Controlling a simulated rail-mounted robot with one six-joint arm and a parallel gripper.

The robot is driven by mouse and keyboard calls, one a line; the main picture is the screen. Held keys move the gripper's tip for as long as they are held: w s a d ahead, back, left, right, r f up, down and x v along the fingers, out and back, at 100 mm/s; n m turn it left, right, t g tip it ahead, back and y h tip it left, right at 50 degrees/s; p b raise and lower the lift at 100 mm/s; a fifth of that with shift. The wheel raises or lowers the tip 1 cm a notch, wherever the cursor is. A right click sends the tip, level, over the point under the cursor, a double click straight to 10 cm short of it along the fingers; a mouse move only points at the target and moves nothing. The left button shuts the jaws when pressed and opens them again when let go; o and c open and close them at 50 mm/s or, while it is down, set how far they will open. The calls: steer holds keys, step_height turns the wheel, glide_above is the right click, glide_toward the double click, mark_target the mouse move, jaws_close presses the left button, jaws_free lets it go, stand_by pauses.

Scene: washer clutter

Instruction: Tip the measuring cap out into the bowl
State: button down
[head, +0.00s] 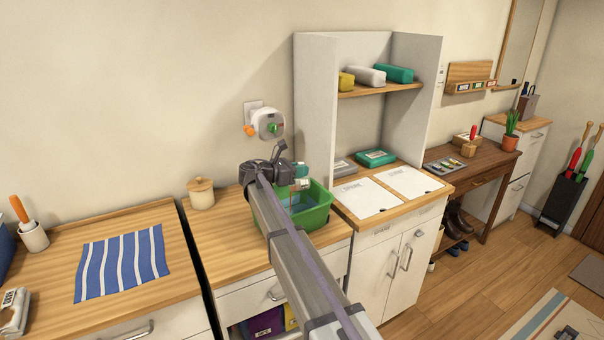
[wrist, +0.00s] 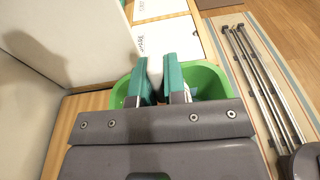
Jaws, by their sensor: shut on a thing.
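The green bowl (head: 318,214) stands on the wooden counter beside the tall white cabinet. Something blue shows inside it, with a thin orange streak above that I cannot make out. My gripper (head: 299,178) is over the bowl. In the wrist view my gripper (wrist: 158,80) has its two teal fingers shut on a small white thing, which looks like the measuring cap (wrist: 155,66). The bowl's green rim (wrist: 207,76) shows behind and around the fingers. The cap's tilt and contents cannot be told; my gripper hides much of it.
A lidded wooden jar (head: 201,193) stands left of the bowl. A white wall unit with a green knob (head: 268,124) is behind it. The tall white cabinet (head: 316,105) rises close on the right. A striped cloth (head: 122,263) lies on the left counter.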

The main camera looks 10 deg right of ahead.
steer(key=shift+a+r+h+b, duration=0.2)
steer(key=shift+a+h+b, duration=0.1)
steer(key=shift+h+b, duration=0.1)
steer(key=shift+s+a+f+h+b, duration=0.1)
steer(key=shift+a+h+b, duration=0.15)
steer(key=shift+b, duration=0.25)
steer(key=shift+s+a+r+t+h+b, duration=0.2)
steer(key=shift+a+t+h+b, duration=0.3)
steer(key=shift+h+b, duration=0.55)
